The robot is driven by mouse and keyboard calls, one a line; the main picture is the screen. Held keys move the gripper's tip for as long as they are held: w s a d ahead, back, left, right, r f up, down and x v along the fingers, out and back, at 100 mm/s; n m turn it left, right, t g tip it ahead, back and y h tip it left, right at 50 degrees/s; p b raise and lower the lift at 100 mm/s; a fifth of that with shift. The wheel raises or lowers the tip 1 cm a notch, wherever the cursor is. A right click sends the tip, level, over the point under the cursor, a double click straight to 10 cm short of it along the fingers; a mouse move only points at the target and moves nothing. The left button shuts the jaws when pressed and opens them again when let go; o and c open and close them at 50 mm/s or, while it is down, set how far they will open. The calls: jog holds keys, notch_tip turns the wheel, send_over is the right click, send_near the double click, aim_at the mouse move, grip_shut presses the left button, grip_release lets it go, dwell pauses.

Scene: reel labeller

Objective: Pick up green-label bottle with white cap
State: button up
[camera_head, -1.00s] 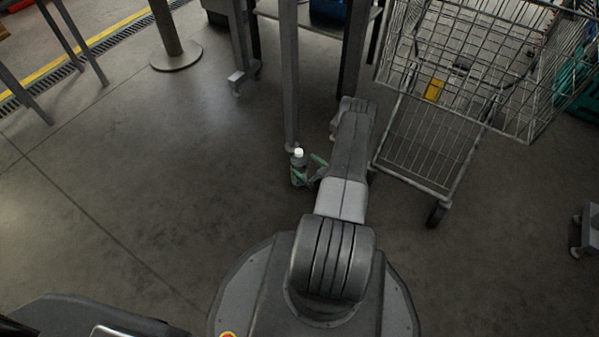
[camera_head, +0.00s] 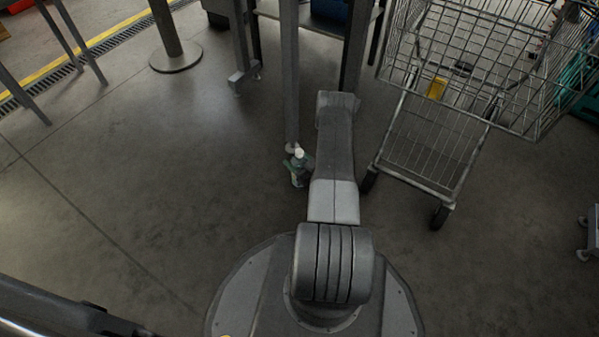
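The bottle (camera_head: 299,154) with a white cap stands on the floor by the foot of a grey table leg, left of my arm. Its body is mostly covered, and its label cannot be made out. My gripper (camera_head: 298,164) is at the bottle, with green-tipped fingers showing close to its sides. The fingers are small and partly hidden by my arm. I cannot tell whether they touch the bottle or are shut on it.
A wire shopping cart (camera_head: 428,150) stands to the right of my arm. A grey table leg (camera_head: 291,75) rises just behind the bottle. A round post base (camera_head: 175,57) is at the upper left. The floor on the left is clear.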

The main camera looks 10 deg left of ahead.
grip_shut()
jog(key=shift+r, duration=0.1)
